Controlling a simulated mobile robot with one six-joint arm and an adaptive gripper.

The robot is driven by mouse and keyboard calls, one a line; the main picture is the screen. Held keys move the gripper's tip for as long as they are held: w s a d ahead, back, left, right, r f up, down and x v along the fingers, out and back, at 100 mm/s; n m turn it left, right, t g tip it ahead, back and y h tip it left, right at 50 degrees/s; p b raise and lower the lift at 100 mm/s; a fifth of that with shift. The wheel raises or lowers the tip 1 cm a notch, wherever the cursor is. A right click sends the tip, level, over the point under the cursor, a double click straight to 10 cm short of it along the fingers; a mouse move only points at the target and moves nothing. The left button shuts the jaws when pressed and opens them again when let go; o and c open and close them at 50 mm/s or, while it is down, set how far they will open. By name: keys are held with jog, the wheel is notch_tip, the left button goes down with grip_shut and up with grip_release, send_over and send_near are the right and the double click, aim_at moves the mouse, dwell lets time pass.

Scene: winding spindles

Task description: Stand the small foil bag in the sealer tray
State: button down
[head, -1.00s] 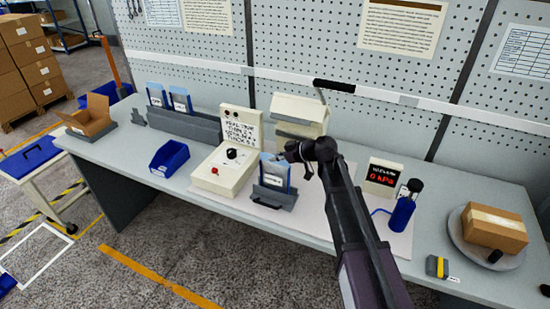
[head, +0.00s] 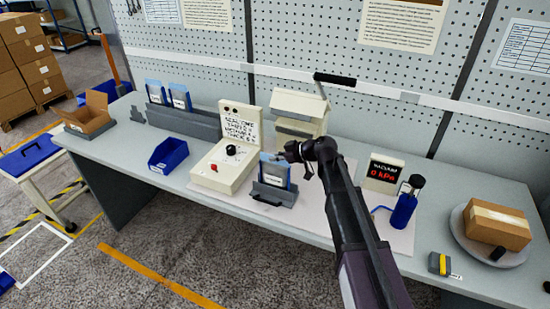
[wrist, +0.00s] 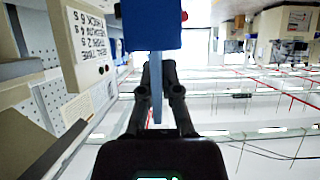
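The small foil bag (head: 275,173) is upright, blue-edged with a white label, in the head view. Its lower part is at the grey sealer tray (head: 273,195), behind the tray's front wall, so I cannot see whether its bottom rests there. My gripper (head: 288,155) is at the bag's upper right edge. In the wrist view my gripper (wrist: 158,80) has a finger on each side of a thin blue strip of the bag, and looks shut on it. A blue face of the bag (wrist: 152,25) fills the top middle there.
The sealer (head: 300,120) with its raised black-handled lever stands behind the tray. A cream control box (head: 224,165) is close on the left. A grey rack (head: 185,122) with two bags, a blue bin (head: 168,155) and a vacuum display (head: 385,172) are farther off.

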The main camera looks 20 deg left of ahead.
jog(key=shift+f, duration=0.15)
jog(key=c, duration=0.7)
grip_release()
jog(key=shift+r, duration=0.2)
notch_tip(320, 180, up, 11)
jog(key=p, duration=1.1)
dwell(0.4)
